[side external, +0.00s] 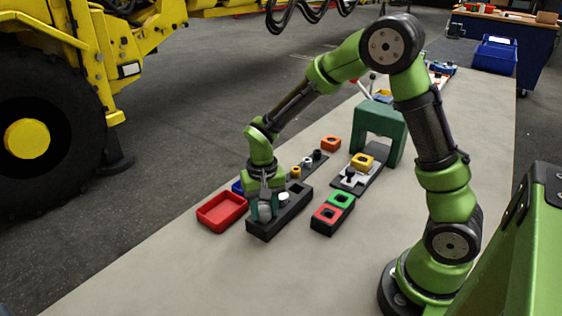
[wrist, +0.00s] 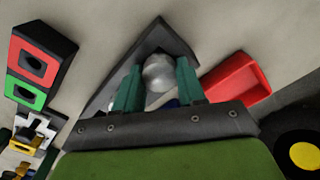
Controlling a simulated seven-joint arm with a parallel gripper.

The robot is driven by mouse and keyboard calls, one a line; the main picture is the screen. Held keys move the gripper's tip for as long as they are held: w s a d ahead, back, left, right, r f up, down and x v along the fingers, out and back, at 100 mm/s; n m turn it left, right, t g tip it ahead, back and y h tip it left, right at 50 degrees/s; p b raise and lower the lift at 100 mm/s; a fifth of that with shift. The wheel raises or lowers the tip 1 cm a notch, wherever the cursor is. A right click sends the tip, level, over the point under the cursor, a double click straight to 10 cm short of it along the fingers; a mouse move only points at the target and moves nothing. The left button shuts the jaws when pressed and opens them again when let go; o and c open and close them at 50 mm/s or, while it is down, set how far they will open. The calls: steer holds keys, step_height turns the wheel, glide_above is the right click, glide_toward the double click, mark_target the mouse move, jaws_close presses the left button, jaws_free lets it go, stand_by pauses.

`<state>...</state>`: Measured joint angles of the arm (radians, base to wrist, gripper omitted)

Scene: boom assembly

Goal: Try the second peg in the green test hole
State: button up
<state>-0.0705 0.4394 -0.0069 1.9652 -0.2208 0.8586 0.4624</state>
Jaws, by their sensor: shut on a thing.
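My gripper (side external: 263,208) is at the near end of a black rack (side external: 290,212), pointing down. Its teal fingers are shut on a silver-grey, round-topped peg (wrist: 158,73); the side view shows it low at the rack. Whether its lower end is still in a slot is hidden. A white-topped peg (side external: 284,197) stands in the middle of the rack, and the far slot looks empty. The green test hole (side external: 341,199) is on a black block to the right, beside a red one (side external: 327,214). The green hole also shows at left in the wrist view (wrist: 25,92).
A red tray (side external: 221,211) lies left of the rack, with a blue item behind it. Behind stand a strip with small pegs (side external: 307,162), an orange block (side external: 330,143), a yellow-topped fixture (side external: 362,160) and a green arch (side external: 379,120). The near table is clear.

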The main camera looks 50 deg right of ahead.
mark_target(264, 209)
steer(key=shift+r, duration=3.15)
steer(key=shift+d, duration=0.1)
steer(key=shift+m, duration=0.8)
steer(key=d, duration=0.2)
steer(key=d+r, duration=0.1)
steer(key=d, duration=0.2)
steer(key=shift+s+d+r, duration=0.3)
steer(key=shift+d, duration=0.1)
steer(key=s+d+r, duration=0.2)
steer(key=s+d, duration=0.6)
steer(key=d, duration=0.3)
steer(key=s+f+n, duration=0.1)
steer(key=s+f, duration=0.2)
steer(key=f, duration=0.2)
steer(key=shift+s+d+n, duration=0.2)
steer(key=shift+d+n, duration=0.05)
steer(key=shift+n, duration=0.05)
steer(key=shift+f, duration=0.8)
